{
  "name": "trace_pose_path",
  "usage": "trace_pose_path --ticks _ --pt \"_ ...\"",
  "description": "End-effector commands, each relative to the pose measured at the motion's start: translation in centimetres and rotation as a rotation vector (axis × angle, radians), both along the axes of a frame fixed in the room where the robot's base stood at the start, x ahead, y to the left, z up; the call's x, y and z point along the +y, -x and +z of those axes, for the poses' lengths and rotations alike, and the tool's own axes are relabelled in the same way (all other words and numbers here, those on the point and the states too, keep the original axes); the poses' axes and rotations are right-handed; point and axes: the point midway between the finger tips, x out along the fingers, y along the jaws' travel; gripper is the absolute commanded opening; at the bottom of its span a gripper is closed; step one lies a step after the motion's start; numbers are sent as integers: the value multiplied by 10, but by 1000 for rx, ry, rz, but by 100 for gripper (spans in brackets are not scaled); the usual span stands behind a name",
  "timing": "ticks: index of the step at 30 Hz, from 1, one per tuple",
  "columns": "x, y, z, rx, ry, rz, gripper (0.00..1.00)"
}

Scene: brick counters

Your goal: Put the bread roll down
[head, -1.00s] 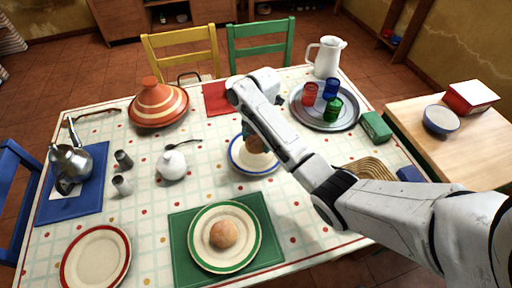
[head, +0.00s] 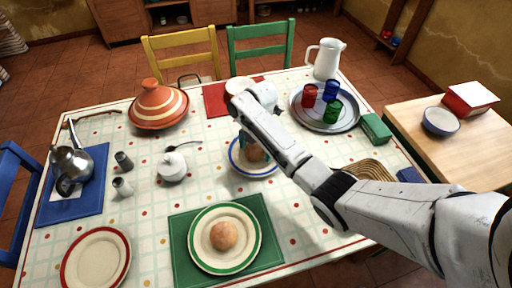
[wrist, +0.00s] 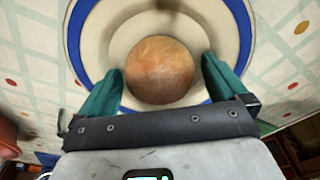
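A round brown bread roll (head: 254,153) is at the blue-rimmed plate (head: 238,166) in the middle of the table and appears to rest on it. In the wrist view the roll (wrist: 159,70) shows over the pale centre of the blue-rimmed plate (wrist: 233,80). My gripper (wrist: 160,65) is open, with one teal finger on each side of the roll and a small gap on both sides. In the head view my gripper (head: 254,143) is above the plate and partly hides the roll. A second roll (head: 223,235) lies on a green-rimmed plate (head: 200,255).
A tray (head: 348,118) with red, blue and green cups stands right of my arm, near a white jug (head: 326,58). A woven basket (head: 370,170) is close beside my forearm.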

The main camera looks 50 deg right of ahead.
Motion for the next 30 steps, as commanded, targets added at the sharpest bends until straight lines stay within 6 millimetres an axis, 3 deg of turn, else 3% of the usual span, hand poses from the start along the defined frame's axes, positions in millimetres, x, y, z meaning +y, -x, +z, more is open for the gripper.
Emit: trace_pose_path --ticks 11,25,30 --pt "-1 -1 11 -3 1 1 100" --pt "-13 -2 107 -2 1 0 100" --pt "-14 -2 120 0 0 0 100"
